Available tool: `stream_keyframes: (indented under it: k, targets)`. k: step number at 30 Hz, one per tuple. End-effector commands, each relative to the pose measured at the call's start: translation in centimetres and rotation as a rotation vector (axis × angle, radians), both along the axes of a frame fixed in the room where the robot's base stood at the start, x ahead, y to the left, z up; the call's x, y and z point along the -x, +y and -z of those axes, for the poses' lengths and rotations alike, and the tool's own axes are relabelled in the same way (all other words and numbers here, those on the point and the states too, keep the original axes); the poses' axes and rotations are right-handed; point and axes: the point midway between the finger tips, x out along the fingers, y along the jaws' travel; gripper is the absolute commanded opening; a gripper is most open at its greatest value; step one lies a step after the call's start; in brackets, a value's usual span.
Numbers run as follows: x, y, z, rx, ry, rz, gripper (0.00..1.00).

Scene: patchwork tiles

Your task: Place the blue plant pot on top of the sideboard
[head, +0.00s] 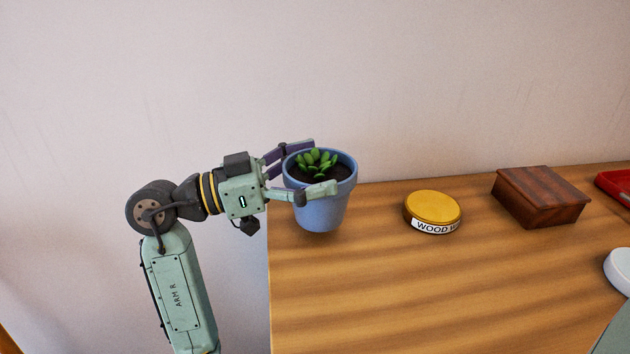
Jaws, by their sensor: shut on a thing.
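The blue plant pot (322,211) holds dark soil and a small green succulent. It is upright at the far left corner of the wooden sideboard top (370,290). My gripper (325,168) comes in from the left and is shut on the pot, one finger at the far side of the rim and one across the near side. The pot's base shows in front of the wood, but I cannot tell whether it touches the top or hangs just above it.
A yellow-lidded tin of wood wax (433,210) stands right of the pot. Further right are a dark wooden box (541,197), a red object (615,185) and a white round object (620,268). A plain wall (430,80) rises behind. The front middle of the top is clear.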

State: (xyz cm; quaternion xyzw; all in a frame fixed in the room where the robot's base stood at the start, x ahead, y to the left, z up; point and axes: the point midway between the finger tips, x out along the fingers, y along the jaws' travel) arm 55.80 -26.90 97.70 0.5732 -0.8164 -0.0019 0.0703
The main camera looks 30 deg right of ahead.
Motion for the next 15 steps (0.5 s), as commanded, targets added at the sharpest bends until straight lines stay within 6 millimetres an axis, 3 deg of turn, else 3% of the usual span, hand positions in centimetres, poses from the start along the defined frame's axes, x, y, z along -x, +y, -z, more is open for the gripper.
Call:
stream_keyframes:
  k: [6,15]
  targets:
    - [0.1,0.0,2.6,0.002,0.004,0.000,0.30]
    - [0.1,0.1,3.0,0.002,0.001,0.000,0.30]
